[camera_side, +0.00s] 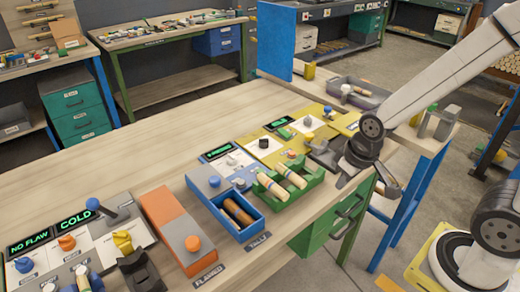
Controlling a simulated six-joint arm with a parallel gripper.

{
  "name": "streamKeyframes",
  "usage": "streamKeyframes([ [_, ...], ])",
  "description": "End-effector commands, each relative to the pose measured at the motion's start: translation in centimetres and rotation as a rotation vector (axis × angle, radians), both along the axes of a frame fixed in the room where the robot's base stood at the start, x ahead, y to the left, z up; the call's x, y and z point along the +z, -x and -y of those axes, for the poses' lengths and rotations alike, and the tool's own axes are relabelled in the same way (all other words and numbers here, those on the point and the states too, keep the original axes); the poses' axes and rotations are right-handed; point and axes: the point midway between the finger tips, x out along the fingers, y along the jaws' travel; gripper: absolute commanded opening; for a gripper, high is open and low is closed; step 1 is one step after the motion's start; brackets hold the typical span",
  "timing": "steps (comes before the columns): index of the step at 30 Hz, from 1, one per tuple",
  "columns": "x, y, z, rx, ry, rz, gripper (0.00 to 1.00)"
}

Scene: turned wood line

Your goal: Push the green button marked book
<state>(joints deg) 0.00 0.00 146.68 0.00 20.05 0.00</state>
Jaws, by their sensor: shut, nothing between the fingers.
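I cannot make out a green button marked book; the button labels are too small to read. A small green spot (284,133) shows on the yellow panel at the back of the bench, but I cannot tell whether it is a button. My gripper (344,180) is at the right edge of the bench, beside the green tray (312,178), low under my wrist. It is shut and empty. Its fingertips are small and partly hidden, and I cannot tell whether they touch anything.
Light wooden pieces lie on the green tray; dark ones lie in a blue tray (259,226). An orange box (170,222) with an orange dome stands to the left. Panels with knobs and a lever (104,209) fill the near left. The bench's far left side (110,165) is clear.

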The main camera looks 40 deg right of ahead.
Motion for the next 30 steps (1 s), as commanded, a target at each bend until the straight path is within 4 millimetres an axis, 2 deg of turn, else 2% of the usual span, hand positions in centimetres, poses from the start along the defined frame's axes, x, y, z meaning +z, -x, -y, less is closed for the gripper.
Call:
streamKeyframes([
  [10, 0.0, -0.1, 0.0, -0.003, -0.001, 0.003, 0.0],
  [16, 0.0, -1.5, 0.1, -0.037, -0.005, 0.029, 0.0],
  [23, -0.1, -6.0, 0.2, -0.142, -0.026, 0.117, 0.0],
  [30, -0.4, -12.4, 0.2, -0.291, -0.094, 0.249, 0.0],
])
